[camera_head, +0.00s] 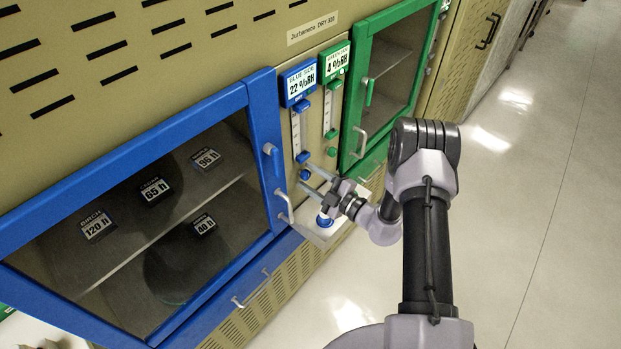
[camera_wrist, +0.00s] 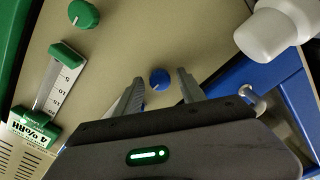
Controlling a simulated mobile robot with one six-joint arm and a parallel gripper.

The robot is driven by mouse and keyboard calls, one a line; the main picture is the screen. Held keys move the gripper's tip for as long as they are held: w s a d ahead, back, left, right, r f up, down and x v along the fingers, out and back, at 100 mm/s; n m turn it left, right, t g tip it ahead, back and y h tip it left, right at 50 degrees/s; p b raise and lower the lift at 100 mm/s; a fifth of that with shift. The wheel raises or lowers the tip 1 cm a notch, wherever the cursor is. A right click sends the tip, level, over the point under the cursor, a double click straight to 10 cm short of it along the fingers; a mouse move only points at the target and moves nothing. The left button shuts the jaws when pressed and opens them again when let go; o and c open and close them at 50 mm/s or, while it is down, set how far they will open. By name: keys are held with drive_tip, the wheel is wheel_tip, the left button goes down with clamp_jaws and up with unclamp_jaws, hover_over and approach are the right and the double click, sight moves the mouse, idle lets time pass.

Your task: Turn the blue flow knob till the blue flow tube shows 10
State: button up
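The blue flow knob (camera_wrist: 160,79) is a small round knob with a light pointer mark on the panel. It also shows in the head view (camera_head: 305,174), below the blue flow tube (camera_head: 296,132). The tube is a pale upright scale between blue end fittings, too small to read; the wrist view does not show it. My gripper (camera_wrist: 160,82) is open, with one finger on each side of the blue knob and visible gaps between. In the head view my gripper (camera_head: 307,177) reaches in from the right, its fingertips at the knob. Contact with the panel cannot be told.
The green flow tube (camera_head: 329,112) and green knob (camera_wrist: 83,14) are beside the blue ones. A blue-framed door (camera_head: 262,130) with handles stands left, a green-framed door (camera_head: 355,95) right. A small ledge (camera_head: 335,232) with a blue-topped item (camera_head: 324,221) lies below my gripper.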

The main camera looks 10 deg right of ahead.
clamp_jaws()
drive_tip(key=shift+n, duration=0.3)
